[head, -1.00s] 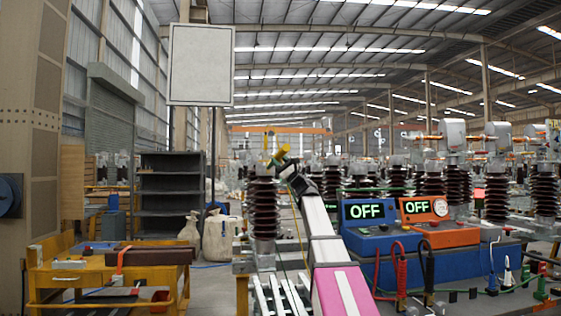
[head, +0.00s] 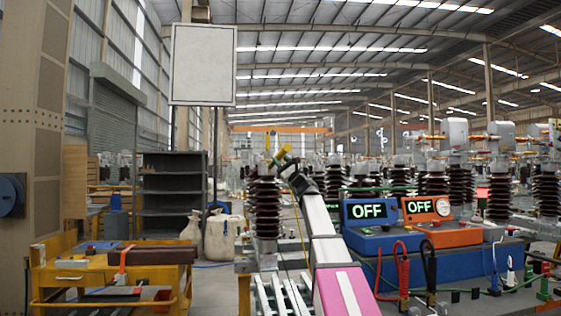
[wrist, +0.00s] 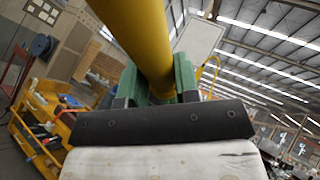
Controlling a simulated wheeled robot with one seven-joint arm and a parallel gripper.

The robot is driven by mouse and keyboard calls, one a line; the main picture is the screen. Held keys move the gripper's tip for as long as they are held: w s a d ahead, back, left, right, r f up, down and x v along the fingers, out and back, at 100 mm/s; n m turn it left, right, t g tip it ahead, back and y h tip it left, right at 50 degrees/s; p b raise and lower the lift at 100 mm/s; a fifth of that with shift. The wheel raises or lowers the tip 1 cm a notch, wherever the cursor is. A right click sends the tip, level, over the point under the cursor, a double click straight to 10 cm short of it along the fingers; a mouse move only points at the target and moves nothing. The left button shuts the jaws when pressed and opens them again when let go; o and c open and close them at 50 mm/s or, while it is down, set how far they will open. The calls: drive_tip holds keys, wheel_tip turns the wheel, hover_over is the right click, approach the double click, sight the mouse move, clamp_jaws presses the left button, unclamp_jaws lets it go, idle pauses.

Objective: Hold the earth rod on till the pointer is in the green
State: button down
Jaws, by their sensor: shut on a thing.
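My gripper (head: 292,170) is shut on the yellow earth rod (head: 279,157), at the top of the brown ribbed insulator (head: 265,208) left of centre. In the wrist view the rod (wrist: 145,40) runs up and away between the green jaw pads (wrist: 183,76). The rod's tip is close to the metal cap of the insulator; I cannot tell if it touches. A dial gauge (head: 442,207) sits on the orange tester (head: 430,222); its pointer is too small to read. The orange tester and the blue tester (head: 370,228) both show OFF.
A yellow trolley (head: 70,275) with a dark box stands at the left, before a dark shelf rack (head: 172,195). Red and black leads hang in front of the blue bench (head: 470,262). More ribbed insulators crowd the right and back.

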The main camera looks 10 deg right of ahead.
drive_tip(key=shift+w, duration=0.65)
idle(2.8)
drive_tip(key=shift+s, duration=0.1)
drive_tip(key=shift+s, duration=5.05)
wheel_tip(320, 180, down, 30)
drive_tip(key=f+g+y, duration=0.1)
drive_tip(key=s+f, duration=0.7)
drive_tip(key=f, duration=0.6)
drive_tip(key=s+f+n, duration=0.1)
drive_tip(key=s+f, duration=0.6)
drive_tip(key=f, duration=0.6)
drive_tip(key=shift+a+f+g, duration=0.25)
drive_tip(key=shift+a+g, duration=0.05)
